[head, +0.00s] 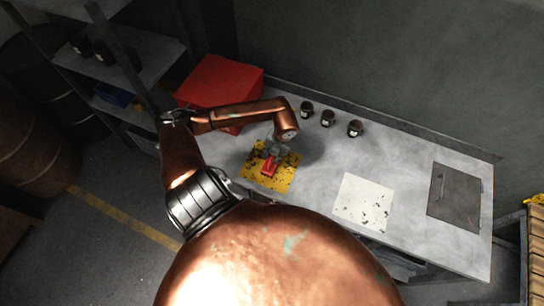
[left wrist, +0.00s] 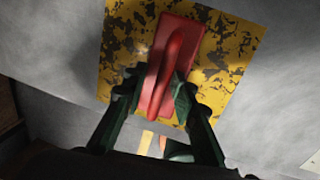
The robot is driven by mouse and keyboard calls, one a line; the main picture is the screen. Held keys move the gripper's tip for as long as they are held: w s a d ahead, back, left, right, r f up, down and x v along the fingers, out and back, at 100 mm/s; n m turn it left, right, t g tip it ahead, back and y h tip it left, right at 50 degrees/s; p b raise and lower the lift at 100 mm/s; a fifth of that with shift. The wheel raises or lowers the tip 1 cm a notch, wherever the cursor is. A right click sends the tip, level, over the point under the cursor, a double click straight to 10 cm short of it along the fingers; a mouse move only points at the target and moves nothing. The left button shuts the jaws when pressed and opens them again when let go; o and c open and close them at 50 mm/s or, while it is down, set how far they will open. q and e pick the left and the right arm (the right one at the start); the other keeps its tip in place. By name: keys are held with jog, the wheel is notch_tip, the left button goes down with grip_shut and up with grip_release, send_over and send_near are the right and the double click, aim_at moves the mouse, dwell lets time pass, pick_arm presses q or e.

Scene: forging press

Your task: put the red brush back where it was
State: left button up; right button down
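The red brush (head: 268,167) is over the worn yellow mat (head: 285,182) on the grey bench. In the left wrist view, the brush (left wrist: 179,30) shows a flat red block with a raised handle, over the yellow mat (left wrist: 232,50). My left gripper (head: 273,153) comes down onto the brush from above. Its dark green fingers (left wrist: 162,92) lie close against both sides of the handle and look shut on it. Whether the brush rests on the mat or hangs just above it cannot be told. My right gripper is not in view.
A worn white mat (head: 362,200) and a dark metal plate (head: 454,196) lie farther right on the bench (head: 405,170). Three small dark jars (head: 327,118) stand along the back. A red box (head: 222,82) is at the bench's left end, near a shelf (head: 135,65).

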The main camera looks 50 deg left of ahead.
pick_arm(q)
jog(key=shift+r, duration=0.1)
jog(key=shift+w+r, duration=0.1)
jog(key=shift+r, duration=0.2)
notch_tip(320, 180, up, 11)
jog(key=d+b, duration=0.2)
jog(key=shift+w+r, duration=0.15)
jog(key=shift+w, duration=0.3)
